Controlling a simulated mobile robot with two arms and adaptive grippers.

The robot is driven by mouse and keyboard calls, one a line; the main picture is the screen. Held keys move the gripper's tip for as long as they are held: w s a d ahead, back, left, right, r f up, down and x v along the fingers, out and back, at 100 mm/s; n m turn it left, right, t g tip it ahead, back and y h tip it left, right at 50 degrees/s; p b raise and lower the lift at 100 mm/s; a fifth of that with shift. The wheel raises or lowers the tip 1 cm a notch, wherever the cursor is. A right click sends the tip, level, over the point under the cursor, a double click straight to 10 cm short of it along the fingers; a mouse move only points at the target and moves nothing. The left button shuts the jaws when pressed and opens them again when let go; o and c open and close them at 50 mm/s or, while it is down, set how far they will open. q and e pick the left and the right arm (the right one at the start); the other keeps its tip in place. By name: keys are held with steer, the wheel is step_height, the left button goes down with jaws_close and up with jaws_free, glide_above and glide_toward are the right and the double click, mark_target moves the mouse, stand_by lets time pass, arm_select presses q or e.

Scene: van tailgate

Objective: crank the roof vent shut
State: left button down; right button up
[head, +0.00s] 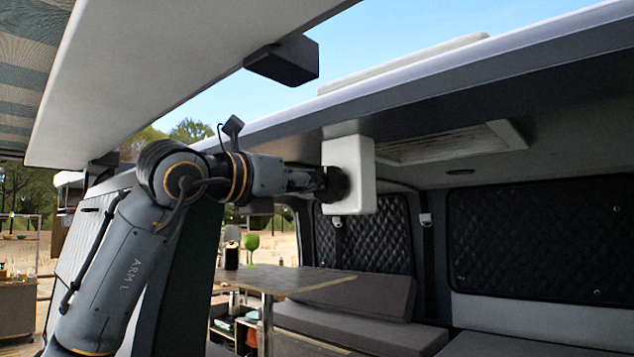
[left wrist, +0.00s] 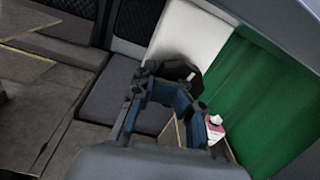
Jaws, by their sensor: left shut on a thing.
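The roof vent (head: 450,145) is a pale framed opening in the van's ceiling, right of a white box (head: 348,160) that hangs below the roof edge. A dark round crank knob (head: 338,184) sits at the box's face. My left gripper (head: 318,180) reaches it from the left and is shut on it. In the left wrist view my left gripper's fingers (left wrist: 165,100) close around a dark piece (left wrist: 178,72), the crank knob. The fingertips are partly hidden in the head view. A pale lid (head: 400,65) shows above the roof outside. My right gripper is out of view.
The roof edge (head: 480,90) runs just above my left arm, and the raised tailgate (head: 180,60) with a dark block (head: 283,62) overhangs it. Below are a table (head: 275,280) and grey bench cushions (head: 350,325). A green curtain (left wrist: 265,100) hangs inside.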

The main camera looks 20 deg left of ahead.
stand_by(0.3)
arm_select(q)
steer(key=c, duration=1.4)
jaws_free()
steer(key=shift+d, duration=0.1)
steer(key=o, duration=0.7)
steer(key=shift+w+d, duration=0.15)
steer(key=shift+w, duration=0.05)
steer(key=shift+o, duration=1)
steer(key=shift+w+d, duration=0.1)
steer(key=shift+d, duration=0.1)
